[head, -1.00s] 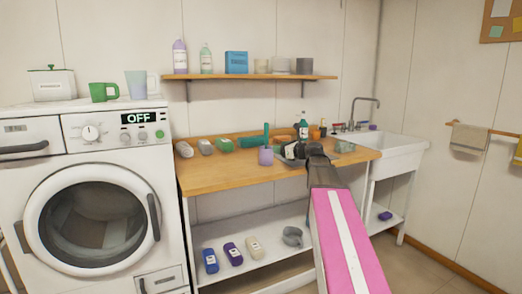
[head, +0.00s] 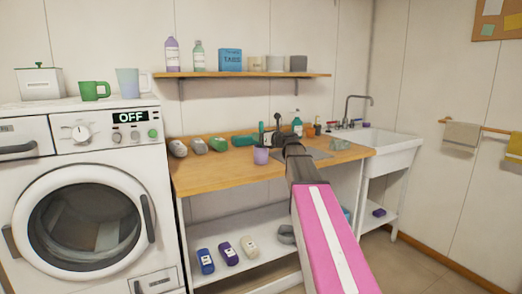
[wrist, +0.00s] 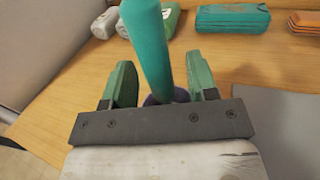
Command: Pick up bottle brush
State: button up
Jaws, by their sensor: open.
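The bottle brush shows as a thick teal handle (wrist: 150,45) standing up in the wrist view, with its lower end hidden behind the gripper's dark front plate. It rises from a purple cup (head: 261,156) on the wooden counter; the handle also shows thinly in the head view (head: 261,131). A sliver of the cup shows low between the fingers in the wrist view. My gripper (wrist: 160,76) is open, its two green fingers on either side of the handle, with a visible gap to each. I cannot tell whether the handle is fully between the fingertips.
On the counter (head: 205,181) lie several rolled or boxed items at the back left and a teal pouch (wrist: 232,18). A grey mat (wrist: 285,110) lies to the right. A teal-white bottle (head: 297,126) stands behind my arm, and a sink (head: 385,145) is at the right.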

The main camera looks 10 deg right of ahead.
jog(key=shift+x, duration=0.95)
grip_shut()
